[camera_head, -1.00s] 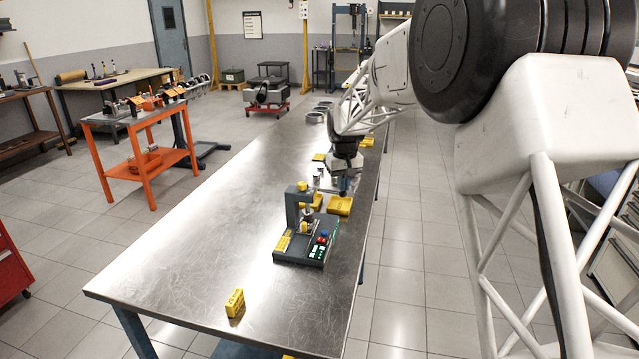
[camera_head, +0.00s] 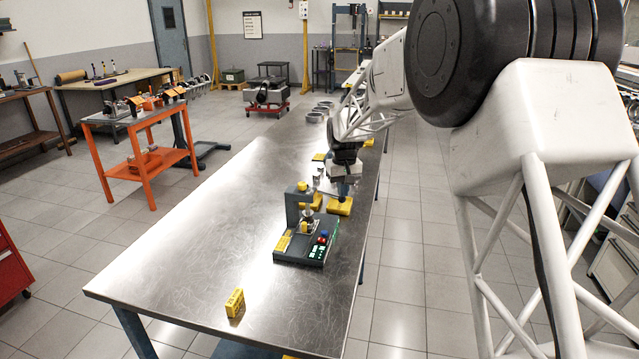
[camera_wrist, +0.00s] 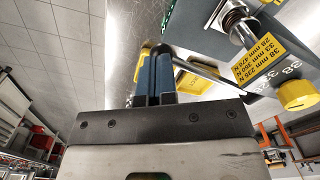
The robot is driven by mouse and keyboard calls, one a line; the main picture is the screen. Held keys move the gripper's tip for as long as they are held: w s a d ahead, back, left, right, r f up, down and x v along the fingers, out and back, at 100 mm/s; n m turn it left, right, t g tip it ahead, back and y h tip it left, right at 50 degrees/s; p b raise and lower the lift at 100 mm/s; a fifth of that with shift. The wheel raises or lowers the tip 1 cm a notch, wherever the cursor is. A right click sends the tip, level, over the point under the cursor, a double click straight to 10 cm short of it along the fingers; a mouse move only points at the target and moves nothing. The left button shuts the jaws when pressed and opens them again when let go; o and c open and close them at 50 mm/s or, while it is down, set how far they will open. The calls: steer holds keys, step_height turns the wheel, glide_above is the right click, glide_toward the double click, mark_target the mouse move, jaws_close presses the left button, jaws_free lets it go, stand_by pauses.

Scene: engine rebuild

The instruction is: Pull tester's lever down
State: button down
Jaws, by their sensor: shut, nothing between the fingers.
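The tester (camera_head: 292,212) stands on the metal bench, with a grey column, a yellow knob (camera_head: 302,186) on top and a green panel at its base. In the wrist view its blue-grey body (camera_wrist: 218,22), yellow scale label and yellow knob (camera_wrist: 298,93) fill the right side. A thin dark rod, seemingly the lever (camera_wrist: 212,74), runs from the tester towards my fingertips. My gripper (camera_wrist: 153,50) is shut and empty beside the rod's far end; whether it touches is unclear. In the head view my gripper (camera_head: 343,194) is right of the tester, above a yellow tray.
Yellow trays (camera_head: 339,207) lie just behind the tester. A yellow block (camera_head: 235,302) stands near the bench's front edge. Metal rings (camera_head: 315,117) lie at the far end. The bench (camera_head: 200,250) is bare left of the tester.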

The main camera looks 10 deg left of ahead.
steer(key=shift+f, duration=0.4)
steer(key=shift+a+f, duration=0.1)
steer(key=shift+f, duration=0.05)
steer(key=shift+a+f, duration=0.2)
steer(key=shift+f, duration=0.5)
steer(key=shift+r, duration=0.2)
step_height(320, 180, up, 13)
stand_by(2.1)
